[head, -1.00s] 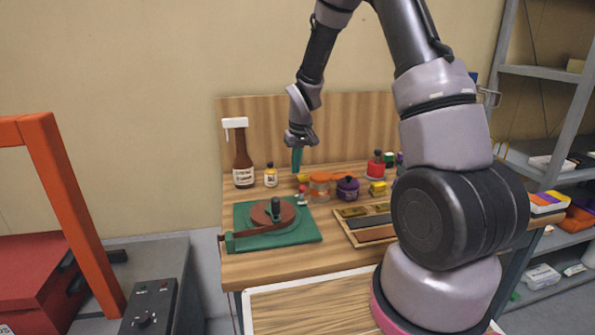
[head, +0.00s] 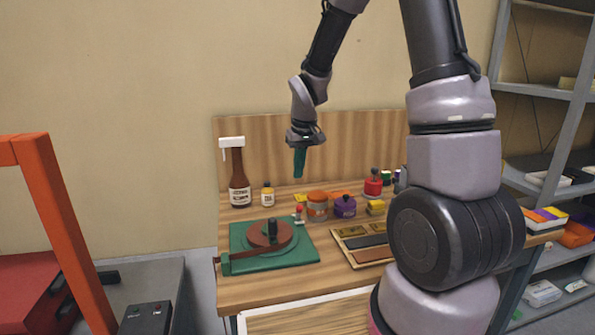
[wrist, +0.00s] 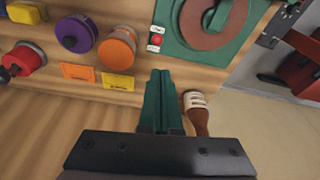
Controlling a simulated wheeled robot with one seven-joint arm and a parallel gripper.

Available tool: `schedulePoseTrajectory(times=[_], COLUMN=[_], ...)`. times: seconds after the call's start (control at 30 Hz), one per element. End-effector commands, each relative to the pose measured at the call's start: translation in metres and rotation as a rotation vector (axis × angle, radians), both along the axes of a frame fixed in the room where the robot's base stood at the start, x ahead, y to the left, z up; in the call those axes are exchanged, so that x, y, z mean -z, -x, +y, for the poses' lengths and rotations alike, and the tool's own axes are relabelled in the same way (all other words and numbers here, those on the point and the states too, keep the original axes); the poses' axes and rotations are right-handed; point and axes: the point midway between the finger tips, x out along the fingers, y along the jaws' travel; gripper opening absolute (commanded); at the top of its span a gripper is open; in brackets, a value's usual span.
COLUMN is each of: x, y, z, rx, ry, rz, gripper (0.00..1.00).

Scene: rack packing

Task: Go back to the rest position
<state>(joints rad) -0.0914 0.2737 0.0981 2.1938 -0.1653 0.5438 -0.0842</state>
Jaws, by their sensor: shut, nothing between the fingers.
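My gripper (head: 299,163) is shut and empty, its green fingers pressed together and pointing down. It hangs in the air above the back of the wooden workbench (head: 255,291), in front of the wooden back panel (head: 358,140). In the wrist view the closed fingers (wrist: 161,88) show at the bottom middle, with nothing between them.
A green board with a round brown disc (head: 268,234) lies front left. Shelves (head: 560,185) stand at right.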

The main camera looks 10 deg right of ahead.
Motion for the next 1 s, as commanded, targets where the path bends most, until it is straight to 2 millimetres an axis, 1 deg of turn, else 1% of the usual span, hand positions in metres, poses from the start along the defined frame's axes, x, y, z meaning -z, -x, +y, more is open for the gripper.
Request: schedulePoseTrajectory(times=[0.07,0.13,0.17,0.27,0.3,0.37,0.4,0.47,0.5,0.57,0.6,0.67,0.7,0.8,0.9,1.0], x=[-0.003,-0.012,-0.018,-0.050,-0.065,-0.089,-0.104,-0.125,-0.138,-0.155,-0.166,-0.181,-0.190,-0.207,-0.217,-0.223], y=[0.000,0.003,0.005,0.017,0.025,0.038,0.049,0.065,0.076,0.094,0.106,0.125,0.137,0.167,0.191,0.207], z=[-0.001,-0.003,-0.004,-0.012,-0.016,-0.022,-0.026,-0.031,-0.035,-0.039,-0.041,-0.044,-0.046,-0.049,-0.050,-0.050], rx=[0.003,0.015,0.023,0.070,0.095,0.136,0.164,0.203,0.228,0.264,0.289,0.325,0.346,0.395,0.430,0.453], ry=[-0.001,-0.004,-0.006,-0.022,-0.031,-0.047,-0.061,-0.083,-0.096,-0.121,-0.139,-0.166,-0.186,-0.235,-0.277,-0.307], rz=[-0.004,-0.014,-0.022,-0.056,-0.074,-0.102,-0.120,-0.147,-0.163,-0.190,-0.208,-0.233,-0.250,-0.288,-0.318,-0.336], gripper=[0.00,0.00,0.00,0.00,0.00,0.00,0.00,0.00,0.00,0.00,0.00,0.00,0.00,0.00,0.00,0.00])
